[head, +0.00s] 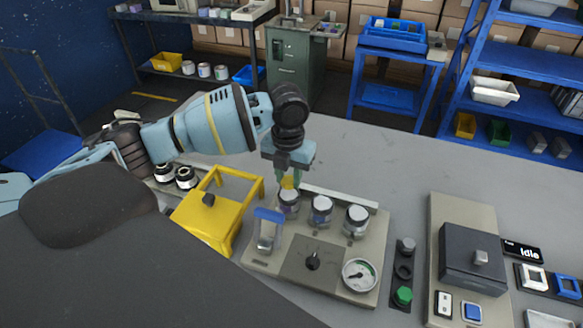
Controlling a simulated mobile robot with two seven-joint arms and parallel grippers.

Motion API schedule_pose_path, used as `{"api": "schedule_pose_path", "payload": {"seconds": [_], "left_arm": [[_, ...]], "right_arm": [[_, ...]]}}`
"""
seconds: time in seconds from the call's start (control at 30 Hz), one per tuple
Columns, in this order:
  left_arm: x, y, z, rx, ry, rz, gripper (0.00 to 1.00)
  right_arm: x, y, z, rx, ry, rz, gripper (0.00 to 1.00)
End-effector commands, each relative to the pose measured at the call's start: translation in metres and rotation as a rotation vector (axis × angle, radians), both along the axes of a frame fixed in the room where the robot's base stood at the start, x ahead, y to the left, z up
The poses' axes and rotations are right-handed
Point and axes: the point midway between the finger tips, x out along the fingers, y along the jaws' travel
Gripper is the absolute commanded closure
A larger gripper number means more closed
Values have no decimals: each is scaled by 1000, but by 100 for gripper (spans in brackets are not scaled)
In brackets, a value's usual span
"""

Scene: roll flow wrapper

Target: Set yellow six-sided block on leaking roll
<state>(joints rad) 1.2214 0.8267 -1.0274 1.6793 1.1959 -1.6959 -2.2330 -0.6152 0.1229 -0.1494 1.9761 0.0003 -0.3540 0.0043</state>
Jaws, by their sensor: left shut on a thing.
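My left gripper (289,180) is shut on the yellow six-sided block (288,183), pointing down over the leftmost of three silver-and-clear cylinders. The block is small and partly hidden by the fingers. It is at or just above the top of that left cylinder (288,202); I cannot tell whether they touch. The middle cylinder (321,210) and the right cylinder (357,220) stand beside it on a beige panel (272,262). I cannot tell from this view which one is leaking. My right gripper is not in view.
A yellow frame box (205,215) stands at left. A button strip with a green hexagonal piece (403,295) and a dark-boxed machine (471,259) are at right.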

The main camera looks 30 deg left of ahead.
Motion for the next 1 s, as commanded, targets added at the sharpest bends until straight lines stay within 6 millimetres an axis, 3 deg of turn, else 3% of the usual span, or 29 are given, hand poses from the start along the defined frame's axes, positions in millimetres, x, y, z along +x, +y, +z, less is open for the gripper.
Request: {"api": "schedule_pose_path", "payload": {"seconds": [0.1,0.3,0.67,0.7,0.87,1.0], "left_arm": [[-1,0,-15,-1,4,0,92],[0,0,-25,-1,2,0,92],[0,0,-28,-1,0,0,92],[0,0,-28,-1,0,0,69],[0,0,-28,-1,0,0,48],[0,0,-28,-1,0,0,46]], "right_arm": [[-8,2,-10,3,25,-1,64],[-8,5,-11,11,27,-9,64],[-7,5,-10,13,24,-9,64],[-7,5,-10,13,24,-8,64],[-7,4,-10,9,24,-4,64],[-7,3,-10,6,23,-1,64]]}}
